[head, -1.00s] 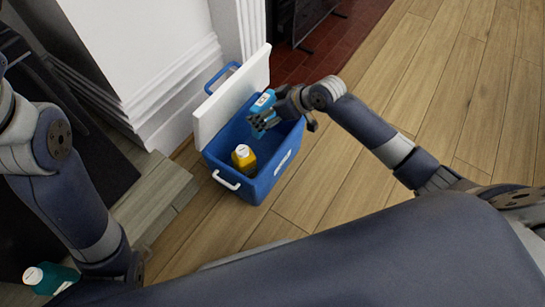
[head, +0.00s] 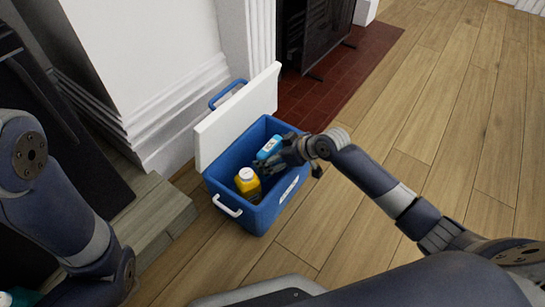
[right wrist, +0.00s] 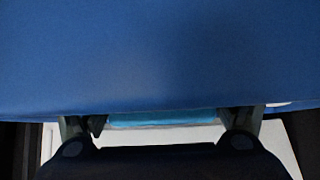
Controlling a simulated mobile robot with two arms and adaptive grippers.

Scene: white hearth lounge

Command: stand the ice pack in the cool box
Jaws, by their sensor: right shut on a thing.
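The ice pack (head: 268,148) is light blue with a white label. My right gripper (head: 268,166) is shut on it, inside the mouth of the cool box. In the right wrist view the ice pack (right wrist: 165,121) shows as a bright blue strip between the two fingers. The cool box (head: 262,216) is blue, with its white lid (head: 238,115) tipped open on the left. A yellow bottle (head: 247,186) with a white cap stands inside, left of my gripper. The pack's lower end is hidden, so I cannot tell whether it touches the floor of the box. My left gripper is out of sight.
A teal bottle (head: 22,297) shows at the lower left edge. A stone hearth step (head: 150,215) and white wall trim lie left of the box. Red tiles (head: 340,75) and a dark fire screen are behind it. The wooden floor on the right is clear.

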